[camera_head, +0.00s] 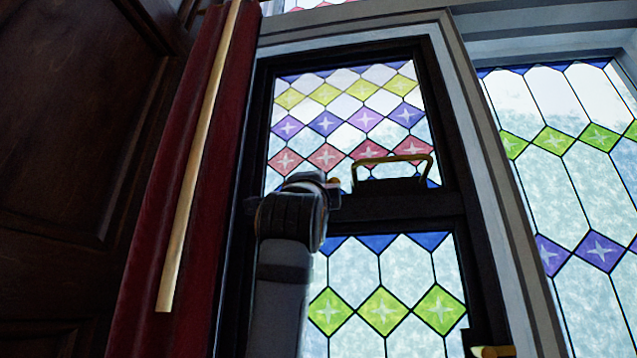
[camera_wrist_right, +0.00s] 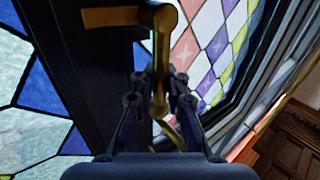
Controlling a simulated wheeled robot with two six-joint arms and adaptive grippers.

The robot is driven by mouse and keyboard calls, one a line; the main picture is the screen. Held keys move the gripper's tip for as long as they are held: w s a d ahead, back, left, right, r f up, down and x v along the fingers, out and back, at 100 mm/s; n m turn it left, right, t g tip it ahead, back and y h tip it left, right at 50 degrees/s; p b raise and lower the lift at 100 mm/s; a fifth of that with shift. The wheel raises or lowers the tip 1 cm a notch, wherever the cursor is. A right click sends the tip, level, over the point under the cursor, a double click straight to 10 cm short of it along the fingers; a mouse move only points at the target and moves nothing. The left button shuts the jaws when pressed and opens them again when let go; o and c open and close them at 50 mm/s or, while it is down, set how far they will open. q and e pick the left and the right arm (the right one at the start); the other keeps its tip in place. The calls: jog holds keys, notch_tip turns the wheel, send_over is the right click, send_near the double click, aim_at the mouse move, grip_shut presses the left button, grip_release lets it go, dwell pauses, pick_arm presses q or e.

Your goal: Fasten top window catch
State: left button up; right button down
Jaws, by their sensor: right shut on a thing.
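In the head view, my right arm reaches up to the dark window frame, and its gripper (camera_head: 325,190) is at the left of the frame's middle rail, largely hidden behind the wrist. A U-shaped brass handle (camera_head: 392,160) is on the rail just right of it. In the right wrist view, a bent brass catch (camera_wrist_right: 159,55) stands between the fingers of my right gripper (camera_wrist_right: 162,82), which are shut on it. A thinner brass part (camera_wrist_right: 170,134) shows lower between the fingers. I cannot tell whether the catch is fastened. My left gripper is not in view.
The upper stained-glass pane (camera_head: 345,110) and lower pane (camera_head: 385,290) are close to the arm. A red curtain (camera_head: 180,170) with a pale pole (camera_head: 195,170) hangs at left beside dark wood panelling (camera_head: 60,170). Another brass fitting (camera_head: 492,351) shows at lower right.

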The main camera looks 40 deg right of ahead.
jog(key=shift+f+m, duration=0.25)
jog(key=shift+m, duration=0.05)
jog(key=c, duration=1.4)
grip_release()
jog(key=shift+r, duration=0.1)
jog(key=shift+a, duration=0.1)
